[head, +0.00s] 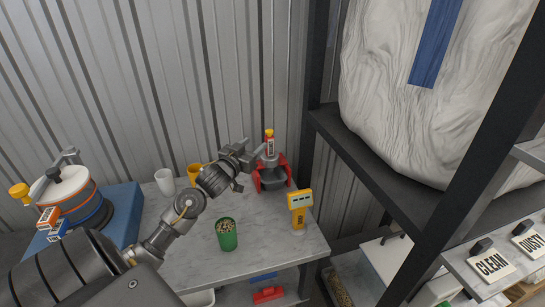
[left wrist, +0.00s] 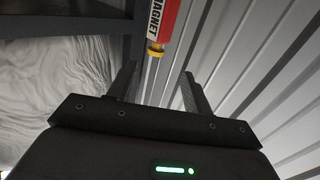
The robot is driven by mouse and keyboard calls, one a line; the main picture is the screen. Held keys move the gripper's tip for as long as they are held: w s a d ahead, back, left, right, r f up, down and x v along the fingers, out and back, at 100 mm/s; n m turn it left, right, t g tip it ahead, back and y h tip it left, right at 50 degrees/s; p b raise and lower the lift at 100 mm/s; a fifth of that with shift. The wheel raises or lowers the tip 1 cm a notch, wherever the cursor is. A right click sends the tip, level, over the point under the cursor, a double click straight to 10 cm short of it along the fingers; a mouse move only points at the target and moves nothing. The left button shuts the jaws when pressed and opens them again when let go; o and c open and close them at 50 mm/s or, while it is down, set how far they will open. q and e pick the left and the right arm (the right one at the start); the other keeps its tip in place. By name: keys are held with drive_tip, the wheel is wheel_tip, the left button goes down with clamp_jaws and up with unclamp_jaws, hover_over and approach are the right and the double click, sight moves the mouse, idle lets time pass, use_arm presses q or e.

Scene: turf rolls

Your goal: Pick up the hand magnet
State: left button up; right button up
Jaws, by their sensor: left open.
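The hand magnet (head: 269,146) stands upright at the back of the table, with a yellow top and a red body with a pale label. It rises from a red-sided holder with a dark bowl (head: 270,178). In the left wrist view the magnet (left wrist: 166,22), labelled MAGNET, shows at the top with its yellow end toward me, between the lines of the fingers. My left gripper (head: 256,153) is open and empty, just left of the magnet's upper part. In the left wrist view its fingers (left wrist: 157,82) are spread apart. My right gripper is not in view.
A green cup of pellets (head: 228,240) and a yellow device (head: 299,208) stand on the grey table (head: 185,250). White (head: 165,181) and orange (head: 194,173) cups stand behind my left arm. A dark shelf (head: 385,165) with a large white sack (head: 420,100) is close on the right.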

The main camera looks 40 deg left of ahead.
sight(268, 134)
use_arm(q)
drive_tip(key=w+p, duration=0.1)
drive_tip(key=w, duration=0.2)
drive_tip(key=w+p, duration=0.1)
drive_tip(key=w, duration=0.2)
drive_tip(key=w+a+p, duration=0.1)
drive_tip(key=w, duration=0.2)
drive_tip(key=shift+w, duration=0.2)
drive_tip(key=shift+w+a, duration=0.1)
drive_tip(key=shift+w, duration=0.3)
drive_tip(key=shift+s, duration=0.1)
clamp_jaws()
